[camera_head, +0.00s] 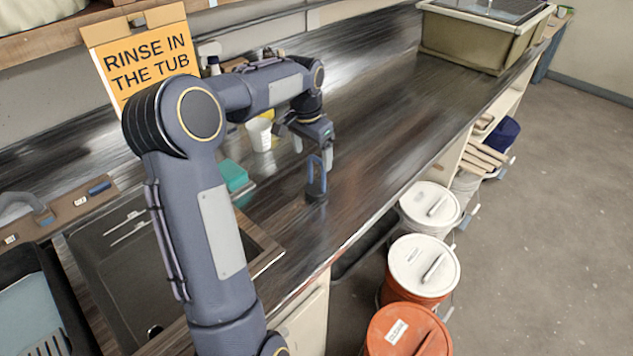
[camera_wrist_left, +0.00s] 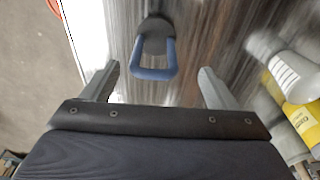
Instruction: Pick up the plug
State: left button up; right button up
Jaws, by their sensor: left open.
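The plug (camera_head: 316,188) stands on the dark counter near its front edge, a dark round base with a blue loop handle. It also shows in the left wrist view (camera_wrist_left: 153,68), with the loop toward me and the base beyond it. My left gripper (camera_head: 312,152) is open over the plug. In the left wrist view my left gripper (camera_wrist_left: 159,74) has one finger on each side of the blue loop, with gaps on both sides. Nothing is held. My right gripper is not in view.
A white cup (camera_head: 259,135) and a yellow container (camera_wrist_left: 301,112) stand near the gripper. A green sponge (camera_head: 234,176) lies by the sink (camera_head: 105,265). Lidded buckets (camera_head: 424,265) stand on the floor below the counter edge. The counter is clear toward the far tub (camera_head: 470,42).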

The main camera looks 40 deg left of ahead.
pick_arm(q)
jog(key=p, duration=0.2)
send_over(317, 187)
notch_tip(317, 187, down, 7)
jog(key=shift+f, duration=0.1)
jog(key=shift+b, duration=0.3)
jog(key=shift+c, duration=0.3)
jog(key=shift+w, duration=0.1)
jog(key=c, duration=1.1)
jog(key=shift+r, duration=0.2)
jog(key=shift+r, duration=0.55)
jog(key=s+d+r+b, duration=0.3)
jog(key=s+d+r, duration=0.6)
jog(key=d+r, duration=0.2)
jog(key=shift+r+b, duration=0.35)
jog(key=shift+b, duration=0.05)
